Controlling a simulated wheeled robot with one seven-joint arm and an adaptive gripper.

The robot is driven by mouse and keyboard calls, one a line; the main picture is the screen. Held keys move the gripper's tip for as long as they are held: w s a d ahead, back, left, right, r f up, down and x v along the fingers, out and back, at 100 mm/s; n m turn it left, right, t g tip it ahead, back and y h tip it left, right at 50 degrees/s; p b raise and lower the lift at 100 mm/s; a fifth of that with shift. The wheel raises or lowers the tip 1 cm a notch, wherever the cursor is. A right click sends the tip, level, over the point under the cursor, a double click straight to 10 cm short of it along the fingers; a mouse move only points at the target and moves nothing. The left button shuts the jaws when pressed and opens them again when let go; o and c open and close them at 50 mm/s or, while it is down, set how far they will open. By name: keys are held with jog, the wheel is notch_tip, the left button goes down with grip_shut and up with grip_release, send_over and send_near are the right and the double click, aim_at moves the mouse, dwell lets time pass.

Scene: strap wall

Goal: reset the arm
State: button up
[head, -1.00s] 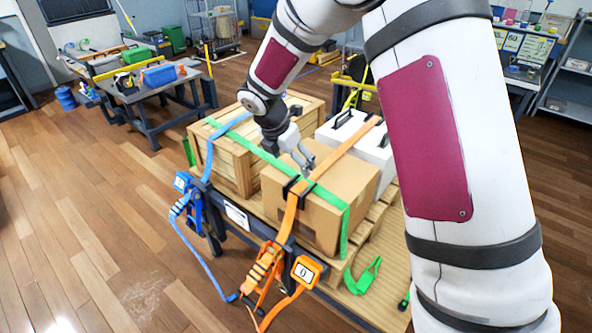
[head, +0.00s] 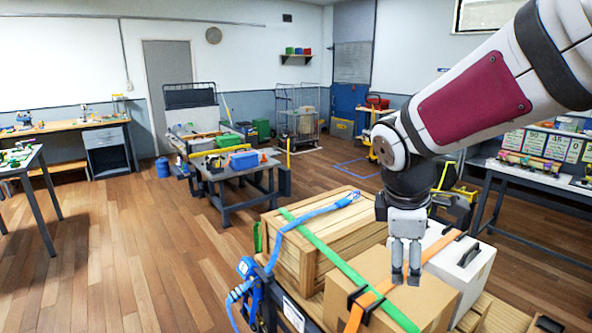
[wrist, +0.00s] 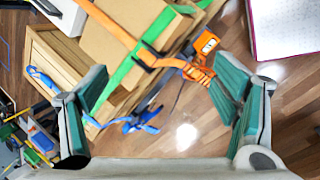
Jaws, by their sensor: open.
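My gripper (head: 406,272) points down in the head view, above the cardboard box (head: 392,284) on the loaded pallet. In the wrist view my gripper (wrist: 160,112) shows its two fingers wide apart with nothing between them. The orange strap (head: 408,273) crosses the cardboard box, and the green strap (head: 345,268) runs over the wooden crate (head: 312,240) and the box. The blue strap (head: 310,217) lies loosely over the crate.
A workbench (head: 236,172) with a blue bin is further back. A desk (head: 75,127) stands at the left wall and a shelf table (head: 530,175) at the right.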

jog(key=s+r+m+t+y, duration=0.2)
jog(key=s+r+m, duration=0.2)
jog(key=s+m, duration=1)
jog(key=s, duration=0.5)
jog(key=shift+s+a+y, duration=0.25)
jog(key=shift+y, duration=0.15)
jog(key=shift+r, duration=0.1)
